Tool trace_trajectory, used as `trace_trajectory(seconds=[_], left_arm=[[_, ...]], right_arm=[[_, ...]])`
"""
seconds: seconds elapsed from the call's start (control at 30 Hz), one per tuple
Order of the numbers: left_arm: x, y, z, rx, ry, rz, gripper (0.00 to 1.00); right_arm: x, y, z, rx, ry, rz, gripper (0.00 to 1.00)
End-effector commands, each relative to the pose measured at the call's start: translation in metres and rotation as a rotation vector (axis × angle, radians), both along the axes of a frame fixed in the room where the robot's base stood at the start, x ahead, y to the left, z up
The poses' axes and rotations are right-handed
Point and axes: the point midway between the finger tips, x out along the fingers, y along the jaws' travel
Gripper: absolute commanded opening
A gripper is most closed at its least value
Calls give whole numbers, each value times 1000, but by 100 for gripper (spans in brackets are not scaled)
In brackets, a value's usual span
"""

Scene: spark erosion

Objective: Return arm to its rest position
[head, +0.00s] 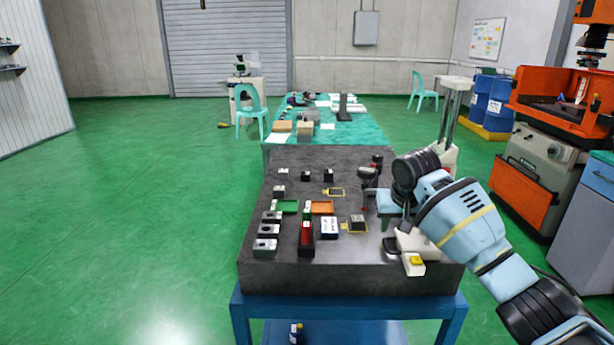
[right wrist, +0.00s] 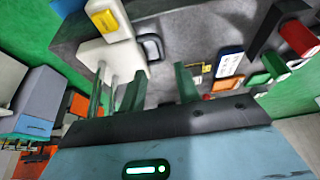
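My right arm comes in from the right in the head view, bent over the right side of a dark granite plate. Its gripper (head: 388,222) is partly hidden by the wrist and hangs above the plate. In the right wrist view the green fingers of the gripper (right wrist: 158,84) stand apart, with only the grey plate surface showing between them. I see nothing held. A white device with a yellow button (head: 416,260) is close to the right gripper; it also shows at the top of the right wrist view (right wrist: 104,20). My left gripper is not in view.
A teal-covered table (head: 358,134) stands behind. An orange machine (head: 550,183) is at right. Green floor at left is clear.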

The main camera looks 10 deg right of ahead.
Motion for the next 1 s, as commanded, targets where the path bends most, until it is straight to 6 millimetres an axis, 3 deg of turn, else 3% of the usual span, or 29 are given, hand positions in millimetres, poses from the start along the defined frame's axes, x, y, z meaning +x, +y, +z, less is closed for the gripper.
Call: trace_trajectory(seconds=[0.17, 0.37, 0.5, 0.7, 1.0], left_arm=[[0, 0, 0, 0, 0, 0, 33], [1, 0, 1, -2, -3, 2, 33], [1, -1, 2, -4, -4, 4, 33], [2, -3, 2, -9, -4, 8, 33], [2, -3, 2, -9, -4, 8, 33]], right_arm=[[-9, 12, -26, -7, 20, 38, 32], [-49, 49, -103, -17, 68, 157, 32], [-91, 75, -156, -14, 99, 241, 32], [-161, 105, -216, 5, 131, 336, 32], [-280, 131, -270, 42, 174, 417, 32]])
